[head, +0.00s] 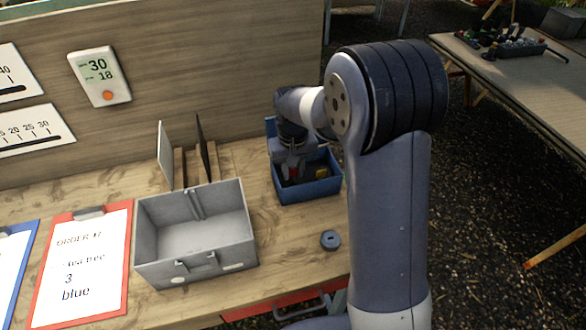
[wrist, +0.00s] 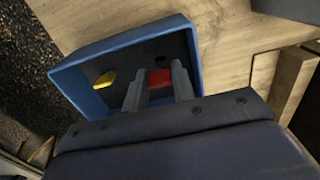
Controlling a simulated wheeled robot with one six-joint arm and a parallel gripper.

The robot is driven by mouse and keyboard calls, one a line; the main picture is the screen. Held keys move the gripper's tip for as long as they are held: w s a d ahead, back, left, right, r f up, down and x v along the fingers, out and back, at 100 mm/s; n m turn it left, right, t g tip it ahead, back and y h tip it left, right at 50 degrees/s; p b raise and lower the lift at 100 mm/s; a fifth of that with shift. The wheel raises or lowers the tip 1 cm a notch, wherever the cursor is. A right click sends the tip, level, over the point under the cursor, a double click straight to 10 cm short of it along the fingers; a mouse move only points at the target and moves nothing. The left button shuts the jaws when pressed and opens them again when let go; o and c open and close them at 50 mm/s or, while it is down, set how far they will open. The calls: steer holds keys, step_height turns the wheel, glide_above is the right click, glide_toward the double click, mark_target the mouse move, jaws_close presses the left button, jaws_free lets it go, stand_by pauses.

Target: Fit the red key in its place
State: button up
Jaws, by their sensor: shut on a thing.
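The red key (wrist: 160,78) sits between the two fingers of my gripper (wrist: 158,88), which is shut on it. Only a small red part shows; the fingers hide the rest. In the head view the red key (head: 293,173) shows as a small spot below my gripper (head: 291,165), inside the outline of the blue box (head: 308,190). The blue box has a dark inside, and in the wrist view its rim (wrist: 85,103) surrounds the fingers. I cannot tell whether the key touches the bottom. A place shaped for the key is not clearly visible.
A yellow piece (wrist: 104,80) lies in the blue box beside the fingers. An open grey bin (head: 196,262) stands left of the box, with upright panels (head: 165,155) behind it. A dark ring (head: 330,240) lies in front. Bare wood lies around the ring.

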steer(key=shift+f, duration=0.1)
steer(key=shift+f+b, duration=0.65)
steer(key=shift+f, duration=0.15)
steer(key=shift+f, duration=0.2)
steer(key=shift+f+b, duration=0.35)
steer(key=o, duration=1)
steer(key=shift+o, duration=0.2)
